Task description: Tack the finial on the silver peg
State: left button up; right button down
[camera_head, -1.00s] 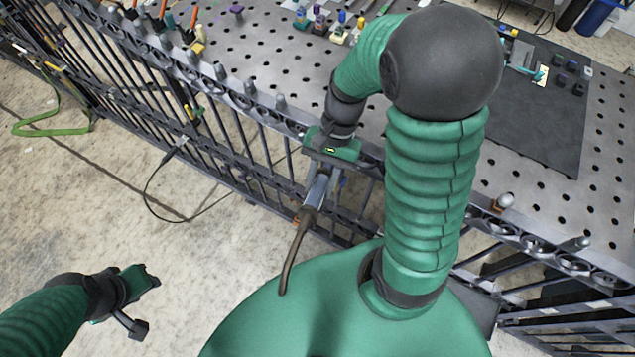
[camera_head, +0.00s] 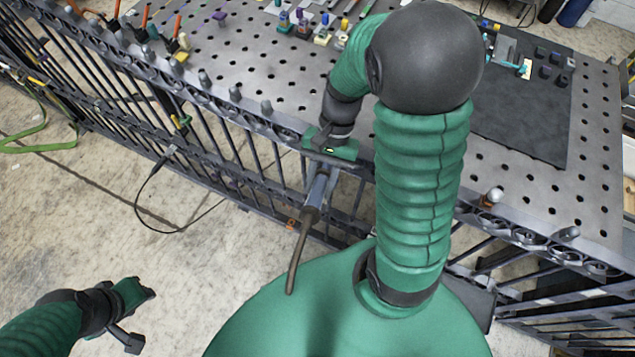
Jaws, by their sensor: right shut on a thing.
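My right gripper (camera_head: 326,168) points down at the near rail of the gate and is shut on a grey torch-like tool (camera_head: 315,192). A brown hose (camera_head: 297,258) hangs from the tool toward my body. A rounded silver piece with a coppery base (camera_head: 494,196) stands on the rail to the right of my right arm; I cannot tell whether it is the finial or the peg. Several grey pointed pieces (camera_head: 266,107) stand along the rail to the left. My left gripper (camera_head: 148,289) hangs low at left over the floor; its jaws are unclear.
The dark scrolled gate (camera_head: 240,150) runs along the near edge of the perforated metal table (camera_head: 270,50). Coloured clamps and tools (camera_head: 290,22) stand at its back. A dark mat (camera_head: 525,115) lies at right. A black cable (camera_head: 150,190) hangs beside the gate.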

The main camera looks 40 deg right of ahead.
jog(key=shift+r+p, duration=0.1)
jog(key=shift+p, duration=0.2)
jog(key=shift+a, duration=0.15)
jog(key=shift+a, duration=0.2)
jog(key=shift+w, duration=0.15)
jog(key=shift+w+d+f, duration=0.15)
jog(key=shift+d+f, duration=0.05)
jog(key=shift+d, duration=0.1)
jog(key=shift+w+d, duration=0.1)
jog(key=shift+d, duration=0.15)
jog(key=shift+a, duration=0.15)
jog(key=shift+a, duration=0.1)
dwell(0.4)
